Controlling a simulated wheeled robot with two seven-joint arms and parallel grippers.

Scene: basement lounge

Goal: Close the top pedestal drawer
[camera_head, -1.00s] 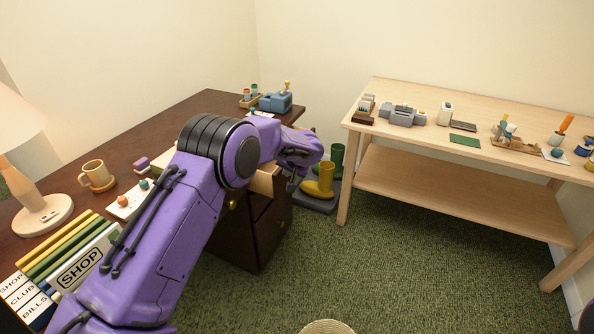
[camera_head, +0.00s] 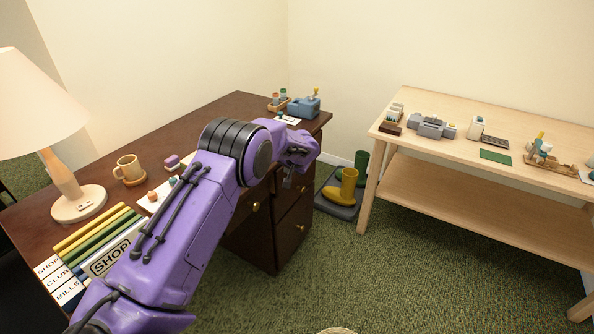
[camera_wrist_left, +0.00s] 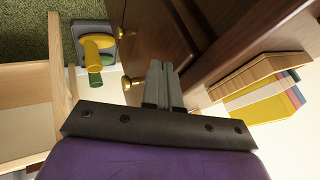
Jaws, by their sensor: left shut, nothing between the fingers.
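The dark brown desk's pedestal (camera_head: 258,240) stands at its right end, with brass knobs on its drawer fronts. My left gripper (camera_head: 288,182) is at the upper part of the pedestal, its closed fingers small in the head view. My arm hides most of the top drawer; no pale drawer side shows past it. In the left wrist view the shut, empty fingers (camera_wrist_left: 163,85) lie close along the dark drawer fronts (camera_wrist_left: 150,35), beside a brass knob (camera_wrist_left: 133,83). Whether they touch is unclear. My right gripper is out of view.
On the desk are a lamp (camera_head: 70,180), a mug (camera_head: 128,168), labelled binders (camera_head: 100,245) and a blue device (camera_head: 304,107). Boots (camera_head: 347,185) stand on a grey tray beside the pedestal. A pale workbench (camera_head: 460,190) is at right.

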